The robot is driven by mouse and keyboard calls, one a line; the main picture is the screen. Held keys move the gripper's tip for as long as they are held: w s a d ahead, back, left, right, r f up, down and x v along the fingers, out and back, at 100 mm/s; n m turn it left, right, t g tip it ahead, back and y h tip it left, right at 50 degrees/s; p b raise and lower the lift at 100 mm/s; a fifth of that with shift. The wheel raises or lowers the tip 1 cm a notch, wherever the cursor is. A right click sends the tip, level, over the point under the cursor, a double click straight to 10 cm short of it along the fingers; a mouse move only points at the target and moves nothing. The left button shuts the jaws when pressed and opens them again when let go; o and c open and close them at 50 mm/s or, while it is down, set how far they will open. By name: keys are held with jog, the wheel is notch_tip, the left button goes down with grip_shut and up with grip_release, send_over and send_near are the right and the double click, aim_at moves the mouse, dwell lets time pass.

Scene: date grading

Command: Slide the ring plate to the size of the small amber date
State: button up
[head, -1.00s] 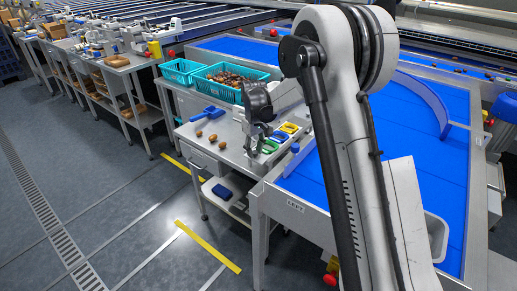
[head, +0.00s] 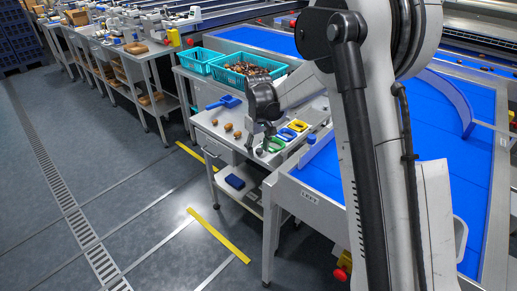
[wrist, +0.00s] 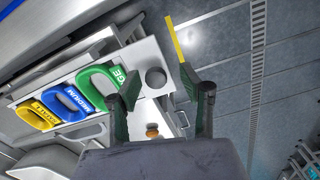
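The ring plate carries a yellow ring lettered SMALL (wrist: 38,117), a blue ring lettered MEDIUM (wrist: 68,102) and a green ring lettered LARGE (wrist: 97,87). They lie in a row on a pale tray. In the head view the green ring (head: 274,145) is nearest my gripper (head: 266,133), the yellow ring (head: 298,126) farthest. My gripper (wrist: 160,92) is open, its fingers apart and to the right of the green ring. One amber-brown date (wrist: 152,131) shows between the fingers, lower down. Three dates (head: 229,127) lie on the bench; I cannot tell which is small.
A grey round knob (wrist: 155,77) stands beside the green ring. A blue scoop (head: 224,102) and teal baskets (head: 247,69), one full of dates, are behind. A blue sorting belt (head: 325,170) lies to the right. Open floor lies left of the bench.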

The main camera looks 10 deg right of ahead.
notch_tip(320, 180, up, 12)
dwell(0.6)
jog(key=s+d+r+m+t, duration=0.1)
jog(key=s+d+r+t, duration=0.1)
jog(key=s+r, duration=0.5)
jog(key=s+d+r+m+t, duration=0.2)
jog(key=s+d+r, duration=0.1)
jog(key=s, duration=0.9)
jog(key=s+d+f+m+t, duration=0.1)
jog(key=s+f, duration=0.1)
jog(key=s, duration=0.6)
jog(key=s+f+m+t, duration=0.1)
jog(key=s+f+t, duration=0.1)
jog(key=s, duration=0.6)
jog(key=shift+s+d+f, duration=0.25)
jog(key=shift+s+d, duration=0.1)
jog(key=shift+d, duration=0.05)
